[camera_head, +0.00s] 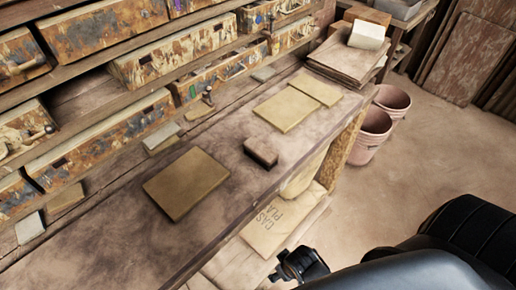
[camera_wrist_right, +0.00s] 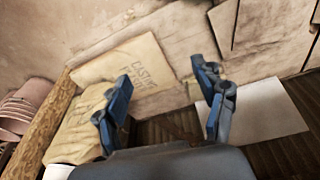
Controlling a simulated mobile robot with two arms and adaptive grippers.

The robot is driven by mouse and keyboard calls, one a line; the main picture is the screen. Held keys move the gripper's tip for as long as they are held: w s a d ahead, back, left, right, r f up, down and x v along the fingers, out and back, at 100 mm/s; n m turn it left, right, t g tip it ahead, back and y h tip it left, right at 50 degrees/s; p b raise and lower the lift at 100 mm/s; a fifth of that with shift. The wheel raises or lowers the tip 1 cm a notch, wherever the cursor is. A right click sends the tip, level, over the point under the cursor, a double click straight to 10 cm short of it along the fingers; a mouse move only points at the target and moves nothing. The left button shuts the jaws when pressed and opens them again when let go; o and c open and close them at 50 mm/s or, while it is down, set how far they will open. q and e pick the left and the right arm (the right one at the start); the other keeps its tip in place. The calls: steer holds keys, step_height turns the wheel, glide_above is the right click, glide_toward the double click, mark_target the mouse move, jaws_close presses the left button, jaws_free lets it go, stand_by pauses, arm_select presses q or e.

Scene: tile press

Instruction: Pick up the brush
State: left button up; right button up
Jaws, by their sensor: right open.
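A small dark brown block, which looks like the brush (camera_head: 261,152), lies on the workbench (camera_head: 225,220) near its front edge, to the right of a square brown tile (camera_head: 186,183). Bristles cannot be made out. My right gripper (camera_head: 301,266) is low in front of the bench, below and apart from the brush. In the right wrist view its two blue fingers (camera_wrist_right: 162,78) are spread with nothing between them. The brush does not show in that view. My left gripper is not in view.
Yellowish boards (camera_head: 287,109) lie farther along the bench, with stacked sheets (camera_head: 347,60) at its far end. Paint-stained drawers (camera_head: 105,33) line the back. A casting plaster bag (camera_head: 268,232) lies under the bench. Pink buckets (camera_head: 373,132) stand on the floor.

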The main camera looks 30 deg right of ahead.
steer(key=w+a+r+t+p, duration=0.1)
steer(key=w+r, duration=0.1)
steer(key=r, duration=0.9)
steer(key=w+r+t+p, duration=0.1)
steer(key=w+r, duration=0.2)
steer(key=r, duration=0.9)
steer(key=w+r+n, duration=0.1)
steer(key=w+r, duration=0.2)
steer(key=w, duration=0.1)
steer(key=w+r+n+y, duration=0.1)
steer(key=w+r, duration=0.2)
steer(key=w+a+r+n+y, duration=0.1)
steer(key=w+r, duration=0.3)
steer(key=shift+w+n, duration=0.3)
steer(key=shift+n, duration=0.1)
steer(key=m, duration=0.2)
glide_toward(262, 150)
steer(key=shift+h, duration=0.4)
steer(key=x, duration=0.3)
steer(key=p+x, duration=0.1)
steer(key=x, duration=0.1)
steer(key=shift+w+a+f, duration=0.15)
steer(key=shift+w+a, duration=0.1)
steer(key=shift+a, duration=0.15)
steer(key=p+x, duration=0.1)
steer(key=x, duration=0.3)
steer(key=shift+f, duration=0.15)
steer(key=shift+w+f+p, duration=0.2)
steer(key=shift+f+p, duration=0.1)
steer(key=shift+f, duration=0.15)
